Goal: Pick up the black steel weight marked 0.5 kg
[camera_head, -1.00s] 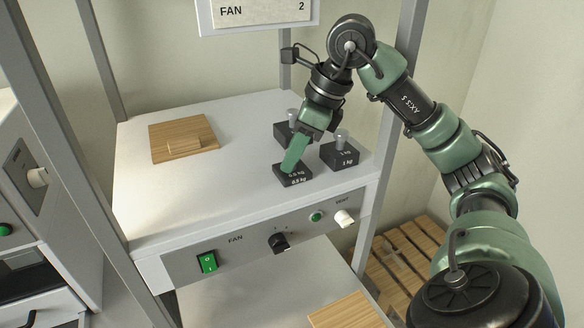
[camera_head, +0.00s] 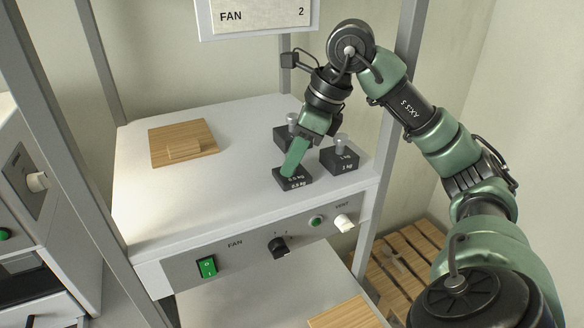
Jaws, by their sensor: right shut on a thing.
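The black steel weight marked 0.5 kg (camera_head: 293,182) is a low dark block on the white top of the fan unit, near its front right. My right gripper (camera_head: 290,172) points down at it from above and is shut on it; the green finger hides the weight's knob. The weight looks level, and I cannot tell whether it is clear of the surface. A second black weight with a silver knob, marked 1 kg (camera_head: 341,162), stands just to the right. Another black weight (camera_head: 283,136) stands behind, partly hidden by my gripper. My left gripper is not in view.
A wooden board with a handle block (camera_head: 183,143) lies at the left of the white top (camera_head: 225,195). The front panel carries a green switch (camera_head: 207,266) and knobs. Grey posts (camera_head: 400,130) flank the unit. The middle of the top is clear.

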